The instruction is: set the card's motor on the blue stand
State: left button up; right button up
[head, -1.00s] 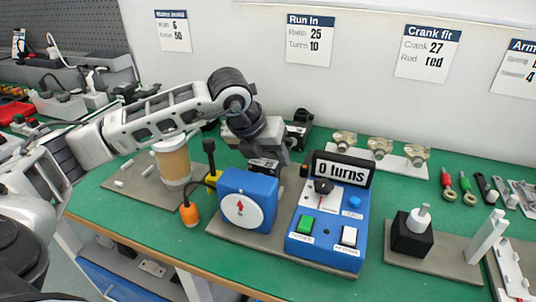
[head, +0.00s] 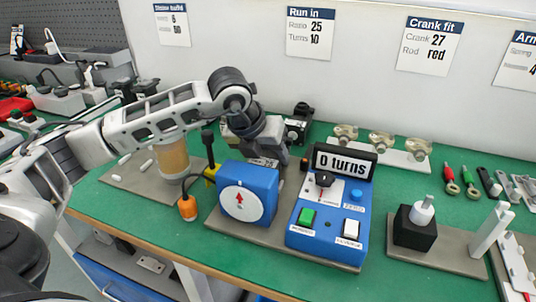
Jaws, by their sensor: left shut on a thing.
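My left gripper (head: 262,142) is shut on a dark motor with a pale label (head: 265,162), just behind the blue dial box. The label seems to read 25, but it is small. The blue stand has a box with a white dial and red arrow (head: 247,194) on a grey base plate. Beside it is a blue console (head: 328,220) with green and white buttons, a black knob and a "0 turns" display (head: 344,162). The box and gripper hide the motor's underside, so I cannot tell whether it touches the stand. The Run in card (head: 310,34) reads Ratio 25, Turns 10. My right gripper is out of view.
Another dark motor (head: 299,122) stands behind my gripper. A black block with a white peg (head: 415,228) stands at right. Green bench shows between the fixtures.

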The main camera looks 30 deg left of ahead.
pick_arm(q)
jog(key=shift+w+f+b, duration=0.1)
jog(key=shift+b, duration=0.3)
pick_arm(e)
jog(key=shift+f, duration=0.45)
pick_arm(q)
jog(key=o, duration=1.2)
jog(key=shift+f, duration=0.25)
jog(key=shift+v, duration=0.9)
jog(key=p+v, duration=0.1)
jog(key=v, duration=1.3)
jog(key=shift+r, duration=0.3)
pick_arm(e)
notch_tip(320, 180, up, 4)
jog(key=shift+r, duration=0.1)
